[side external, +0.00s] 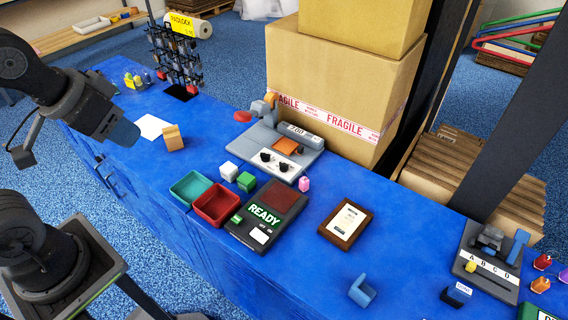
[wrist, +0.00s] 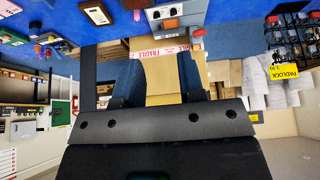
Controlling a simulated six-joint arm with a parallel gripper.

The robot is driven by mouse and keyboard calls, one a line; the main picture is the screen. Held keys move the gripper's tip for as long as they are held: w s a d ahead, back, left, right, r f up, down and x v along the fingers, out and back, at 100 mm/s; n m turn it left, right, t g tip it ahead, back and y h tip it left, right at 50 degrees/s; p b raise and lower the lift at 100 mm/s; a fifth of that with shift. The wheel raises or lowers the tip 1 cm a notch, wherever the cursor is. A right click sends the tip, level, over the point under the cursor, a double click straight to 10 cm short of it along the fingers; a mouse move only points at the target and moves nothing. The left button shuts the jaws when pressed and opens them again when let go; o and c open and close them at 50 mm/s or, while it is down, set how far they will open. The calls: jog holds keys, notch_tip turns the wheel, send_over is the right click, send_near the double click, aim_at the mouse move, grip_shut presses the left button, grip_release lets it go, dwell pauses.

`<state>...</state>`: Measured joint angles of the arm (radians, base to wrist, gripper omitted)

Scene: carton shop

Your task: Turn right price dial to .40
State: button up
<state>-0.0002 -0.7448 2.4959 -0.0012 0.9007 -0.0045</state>
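The price machine (side external: 312,139) is a grey device at the foot of the cartons, with a small display, an orange plate and a white front panel. Two dark dials sit on that panel: the left price dial (side external: 265,156) and the right price dial (side external: 284,167). Their settings are too small to read. My gripper (side external: 124,134) is in the air at the left, well away from the dials. In the wrist view my gripper (wrist: 157,70) has its two fingers apart with nothing between them. The price machine (wrist: 180,22) shows upside down beyond them.
Stacked cartons (side external: 335,85) stand behind the machine. A READY pad (side external: 285,200) and red tray (side external: 214,207) are in front. A padlock rack (side external: 172,55) stands back left.

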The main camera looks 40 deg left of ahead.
jog(key=w+r+n+g+h, duration=0.15)
jog(key=w+n, duration=0.35)
jog(key=w, duration=0.7)
jog(key=n+g+h, duration=0.2)
jog(key=n+g, duration=0.1)
jog(key=n, duration=0.6)
send_over(283, 163)
jog(key=s+a, duration=0.5)
notch_tip(283, 163, down, 13)
jog(key=w+d+f+n, duration=0.1)
jog(key=f, duration=0.6)
jog(key=w+d+f+n, duration=0.1)
jog(key=w+d+f, duration=0.1)
jog(key=f, duration=0.6)
jog(key=w+d+f+n+g+h, duration=0.1)
jog(key=w+f+n, duration=0.1)
jog(key=f, duration=0.6)
jog(key=shift+w+d+f, duration=0.1)
jog(key=shift+d, duration=0.25)
grip_shut()
